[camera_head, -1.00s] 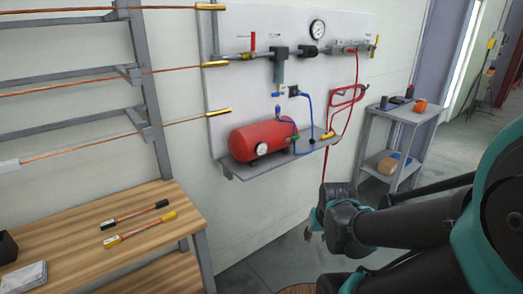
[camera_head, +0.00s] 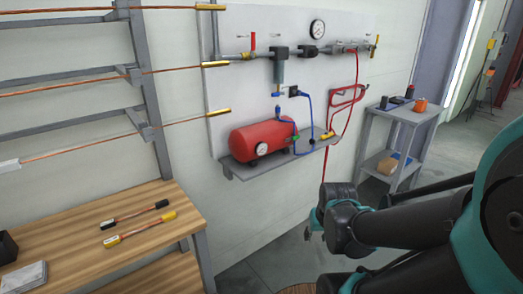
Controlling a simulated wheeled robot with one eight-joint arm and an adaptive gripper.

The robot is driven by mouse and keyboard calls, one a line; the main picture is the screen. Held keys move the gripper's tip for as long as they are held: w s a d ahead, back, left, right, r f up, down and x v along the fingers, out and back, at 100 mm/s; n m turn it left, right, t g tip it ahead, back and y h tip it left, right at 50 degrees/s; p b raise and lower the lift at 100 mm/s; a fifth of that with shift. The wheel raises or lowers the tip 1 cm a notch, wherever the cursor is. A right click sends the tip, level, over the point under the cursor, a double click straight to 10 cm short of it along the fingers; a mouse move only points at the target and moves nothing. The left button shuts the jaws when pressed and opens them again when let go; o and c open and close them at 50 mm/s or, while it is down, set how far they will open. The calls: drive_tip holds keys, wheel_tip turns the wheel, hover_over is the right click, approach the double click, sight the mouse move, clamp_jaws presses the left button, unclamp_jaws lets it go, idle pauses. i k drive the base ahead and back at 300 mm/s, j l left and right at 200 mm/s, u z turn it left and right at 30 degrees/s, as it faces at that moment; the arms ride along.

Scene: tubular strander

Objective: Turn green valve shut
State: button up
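A red air tank (camera_head: 264,140) sits on a grey shelf under the wall board. A small green handle (camera_head: 296,138), which looks like the green valve, shows at the tank's right end beside the blue hose (camera_head: 308,120). It is too small to tell its angle. My dark and teal arm reaches in from the right, and its bent joint stands in front of and below the shelf, apart from the tank in the picture. The fingers of my gripper do not show.
A pipe line (camera_head: 262,54) with red-handled valves and a gauge (camera_head: 317,29) crosses the board (camera_head: 240,25). A red hose (camera_head: 357,66) hangs at right. A grey side table (camera_head: 405,117) stands right; a wooden workbench (camera_head: 88,258) stands left. Floor is visible between.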

sight(296, 137)
drive_tip(key=i+l+u, duration=0.1)
drive_tip(key=i+l, duration=0.15)
drive_tip(key=i, duration=0.25)
drive_tip(key=i+l+u, duration=0.1)
drive_tip(key=i+l, duration=0.2)
drive_tip(key=i, duration=0.2)
